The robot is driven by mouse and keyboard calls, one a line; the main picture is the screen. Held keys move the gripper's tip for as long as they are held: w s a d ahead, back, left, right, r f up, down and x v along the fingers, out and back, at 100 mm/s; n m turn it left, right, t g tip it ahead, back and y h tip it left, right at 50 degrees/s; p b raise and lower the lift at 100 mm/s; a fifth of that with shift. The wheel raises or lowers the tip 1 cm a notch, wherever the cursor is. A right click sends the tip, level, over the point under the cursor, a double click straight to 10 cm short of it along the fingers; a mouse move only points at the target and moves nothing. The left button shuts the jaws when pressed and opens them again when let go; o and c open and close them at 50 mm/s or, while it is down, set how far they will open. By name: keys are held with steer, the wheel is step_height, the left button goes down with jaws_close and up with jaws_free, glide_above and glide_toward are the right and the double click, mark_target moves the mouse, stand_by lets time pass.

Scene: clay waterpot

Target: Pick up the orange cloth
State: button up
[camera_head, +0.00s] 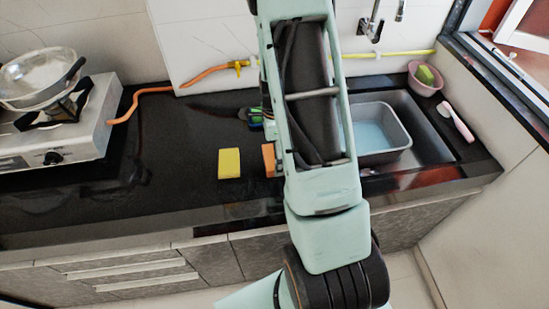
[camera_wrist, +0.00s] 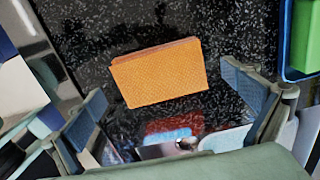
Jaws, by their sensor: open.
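The orange cloth (camera_head: 268,158) lies on the dark counter beside a yellow cloth, partly hidden behind my arm in the head view. In the wrist view the orange cloth (camera_wrist: 160,74) is a folded, textured block lying slightly tilted in the picture. My gripper (camera_wrist: 163,84) is open, with one finger to the lower left of the cloth and the other to its right. Dark counter shows between the cloth and each finger, and nothing is held. I cannot tell the exact height of the fingers above the counter.
The yellow cloth (camera_head: 229,163) lies left of the orange one. A sink with a grey basin (camera_head: 382,133) is to the right. A stove (camera_head: 60,135) with a pan stands at left. A green item (camera_wrist: 306,35) in a blue holder is near the right finger.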

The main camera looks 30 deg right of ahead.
steer(key=shift+f, duration=0.6)
steer(key=shift+c, duration=0.6)
steer(key=c, duration=1)
steer(key=shift+r, duration=0.15)
steer(key=shift+r, duration=0.25)
step_height(320, 180, up, 2)
steer(key=shift+w+r, duration=0.1)
steer(key=s+r, duration=0.2)
steer(key=s+d+r, duration=0.1)
steer(key=s+r, duration=0.1)
steer(key=r, duration=0.1)
steer(key=shift+s+d+r, duration=0.15)
steer(key=shift+s+r, duration=0.05)
steer(key=shift+r, duration=0.05)
steer(key=s+d+r, duration=0.1)
steer(key=s, duration=0.2)
steer(key=s+d+r, duration=0.1)
steer(key=s+r, duration=0.1)
steer(key=s, duration=0.1)
steer(key=s+d+r+b, duration=0.1)
steer(key=s, duration=0.2)
steer(key=shift+r, duration=0.25)
